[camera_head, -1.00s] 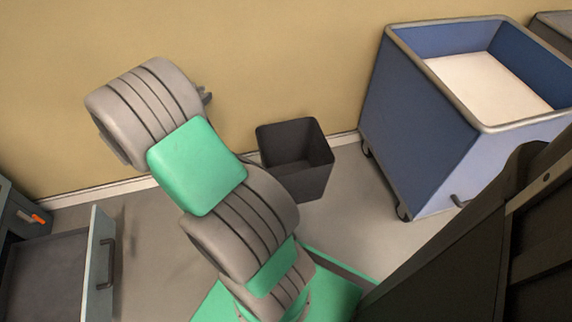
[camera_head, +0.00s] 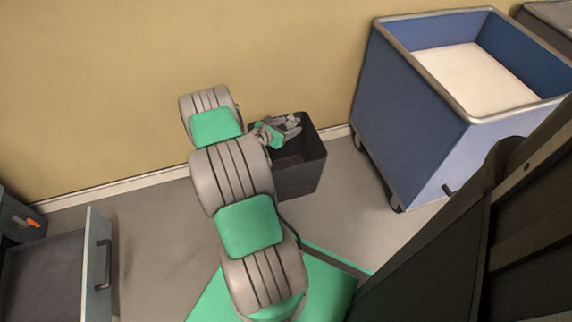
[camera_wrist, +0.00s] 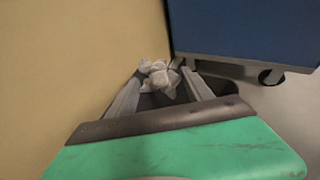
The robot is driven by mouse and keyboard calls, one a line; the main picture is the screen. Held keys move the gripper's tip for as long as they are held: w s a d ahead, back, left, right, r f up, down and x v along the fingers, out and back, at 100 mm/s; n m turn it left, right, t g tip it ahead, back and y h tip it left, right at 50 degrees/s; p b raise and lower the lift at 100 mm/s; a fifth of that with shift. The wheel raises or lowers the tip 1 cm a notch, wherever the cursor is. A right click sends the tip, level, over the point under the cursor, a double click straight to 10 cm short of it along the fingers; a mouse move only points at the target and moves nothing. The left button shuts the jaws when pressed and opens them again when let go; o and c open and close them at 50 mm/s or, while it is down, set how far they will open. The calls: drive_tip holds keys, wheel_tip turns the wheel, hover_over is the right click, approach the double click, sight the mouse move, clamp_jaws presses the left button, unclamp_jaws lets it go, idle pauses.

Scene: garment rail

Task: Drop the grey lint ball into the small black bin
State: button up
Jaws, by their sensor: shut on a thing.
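The grey lint ball (camera_wrist: 160,76) is a pale crumpled lump between the fingertips of my gripper (camera_wrist: 163,80) in the wrist view. My gripper is shut on it. In the head view my gripper (camera_head: 290,124) is over the opening of the small black bin (camera_head: 300,178), near its back rim, and the lint ball (camera_head: 292,119) shows small and pale at the fingertips. The bin stands upright on the floor by the wall. In the wrist view only a dark part of it shows behind the fingers. The exact height of the ball above the rim is hard to tell.
A blue wheeled cart (camera_head: 415,125) with a white load stands right of the bin. An open drawer (camera_head: 95,265) is at the lower left. The tan wall (camera_head: 130,80) is close behind the bin. A large dark panel fills the lower right.

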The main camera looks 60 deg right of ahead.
wheel_tip(320, 180, down, 3)
drive_tip(key=shift+f+b, duration=0.2)
drive_tip(key=shift+b, duration=0.75)
drive_tip(key=o, duration=1.4)
drive_tip(key=p+v, duration=0.3)
drive_tip(key=v, duration=0.4)
drive_tip(key=shift+w+a+r, duration=0.1)
drive_tip(key=shift+a+r, duration=0.15)
drive_tip(key=shift+a, duration=0.1)
